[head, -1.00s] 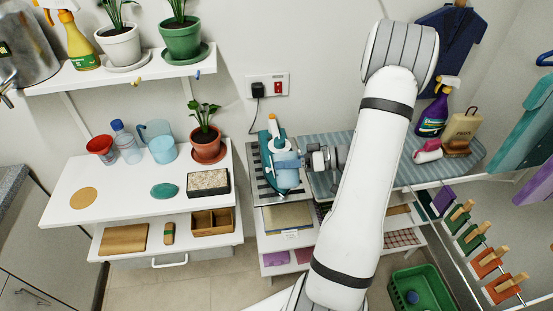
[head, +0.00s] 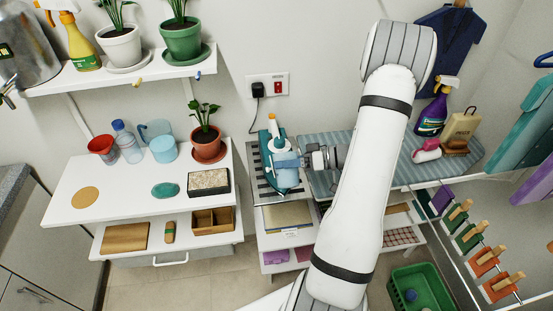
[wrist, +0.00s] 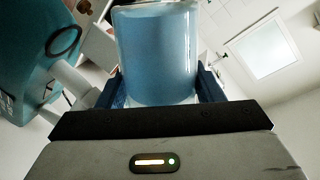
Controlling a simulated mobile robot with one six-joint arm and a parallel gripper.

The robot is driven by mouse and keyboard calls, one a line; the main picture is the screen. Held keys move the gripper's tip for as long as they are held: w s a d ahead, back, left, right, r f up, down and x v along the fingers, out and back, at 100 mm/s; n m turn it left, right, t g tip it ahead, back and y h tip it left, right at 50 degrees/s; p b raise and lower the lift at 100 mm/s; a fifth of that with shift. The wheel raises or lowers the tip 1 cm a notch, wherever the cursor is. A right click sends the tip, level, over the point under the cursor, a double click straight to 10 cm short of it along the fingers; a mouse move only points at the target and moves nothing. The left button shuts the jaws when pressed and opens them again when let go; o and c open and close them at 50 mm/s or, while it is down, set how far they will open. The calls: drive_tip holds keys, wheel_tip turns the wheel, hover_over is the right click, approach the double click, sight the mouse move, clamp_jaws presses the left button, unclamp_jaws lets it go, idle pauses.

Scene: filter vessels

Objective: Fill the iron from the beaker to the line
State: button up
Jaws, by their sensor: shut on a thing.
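The teal iron (head: 271,155) stands on a dark ribbed rest at the left end of the ironing board, with an orange part on top. It also shows at the left edge of the wrist view (wrist: 35,60). My gripper (head: 303,159) is shut on the beaker (wrist: 155,50), a clear vessel holding blue liquid, close beside the iron. In the head view the beaker (head: 287,160) overlaps the iron's right side. The fill line and the iron's opening cannot be made out. I cannot tell whether liquid is flowing.
A white table (head: 120,190) at left holds a red funnel (head: 102,147), a bottle, a jug and a potted plant. The blue striped ironing board (head: 440,165) carries a purple spray bottle (head: 432,115) and a pink brush at right. A wall socket (head: 267,86) is above the iron.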

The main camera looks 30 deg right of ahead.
drive_tip(key=shift+m+p, duration=0.5)
drive_tip(key=shift+p, duration=1)
idle(1.9)
drive_tip(key=shift+w+f+m+g, duration=0.2)
drive_tip(key=shift+m+g, duration=0.2)
idle(1.8)
drive_tip(key=shift+s+n+t+b, duration=0.2)
drive_tip(key=shift+n+t+b, duration=0.1)
drive_tip(key=shift+n+b, duration=0.4)
drive_tip(key=shift+r+n, duration=0.25)
drive_tip(key=shift+n, duration=0.05)
